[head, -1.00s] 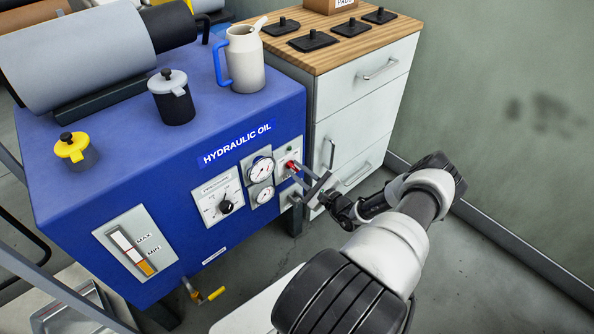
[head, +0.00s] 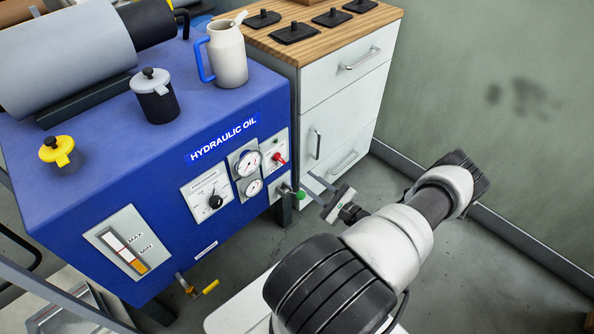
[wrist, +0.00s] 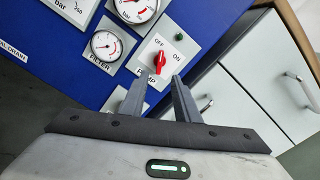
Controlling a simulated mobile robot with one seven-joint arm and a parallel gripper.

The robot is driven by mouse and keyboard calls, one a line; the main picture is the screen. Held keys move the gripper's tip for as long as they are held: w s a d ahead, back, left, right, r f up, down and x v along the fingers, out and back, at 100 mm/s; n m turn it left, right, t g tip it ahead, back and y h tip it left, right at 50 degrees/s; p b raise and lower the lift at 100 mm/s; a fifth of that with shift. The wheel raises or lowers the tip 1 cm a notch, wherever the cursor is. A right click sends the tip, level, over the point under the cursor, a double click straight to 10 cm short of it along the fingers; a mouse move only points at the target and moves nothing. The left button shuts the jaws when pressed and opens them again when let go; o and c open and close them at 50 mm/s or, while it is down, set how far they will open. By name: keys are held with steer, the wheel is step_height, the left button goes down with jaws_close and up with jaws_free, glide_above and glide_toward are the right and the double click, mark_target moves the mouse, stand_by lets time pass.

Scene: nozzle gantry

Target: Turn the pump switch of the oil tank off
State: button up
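The pump switch (head: 279,158) is a red knob on a pale plate at the right end of the blue oil tank's (head: 150,190) front. In the wrist view, the red switch (wrist: 159,63) stands nearly upright in the picture, its upper end toward the OFF mark; ON is to its right. A dark green lamp (wrist: 179,37) sits above it and looks unlit. My gripper (head: 312,190) is to the right of and below the switch, clear of it. Its two fingers (wrist: 157,84) are apart with nothing between them.
Two gauges (head: 248,162) and a black dial (head: 215,201) are left of the switch. A green-handled fitting (head: 300,196) is close to my fingers below. A white drawer cabinet (head: 335,115) stands right of the tank. Open floor lies to the right.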

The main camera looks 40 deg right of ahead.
steer(key=shift+s+d, duration=0.15)
steer(key=shift+s, duration=2.15)
steer(key=w+a+r+n+g+y, duration=0.3)
steer(key=a+r+n+g+y, duration=0.15)
steer(key=r, duration=0.25)
steer(key=w+a+r+n+g+y, duration=0.3)
steer(key=w+a+r+n+y, duration=0.1)
steer(key=a+r+n, duration=0.15)
steer(key=s+a+r+n+g+h, duration=0.2)
steer(key=a+r+n+g+h, duration=0.2)
steer(key=a+r+n+g, duration=1)
steer(key=s+a+r+n+t+h, duration=0.2)
steer(key=s+a+r+t, duration=0.15)
steer(key=r, duration=0.35)
steer(key=s+a+r+n+t+h, duration=0.1)
steer(key=s+a+r+t+h, duration=0.1)
steer(key=s+r+t, duration=0.3)
steer(key=s+a+r+n+t+h, duration=0.1)
steer(key=s+a+r+n+h, duration=0.15)
steer(key=r, duration=0.55)
step_height(320, 180, up, 20)
steer(key=p, duration=2)
steer(key=shift+s+a+f, duration=0.25)
steer(key=shift+s+a, duration=0.1)
steer(key=shift+s, duration=0.05)
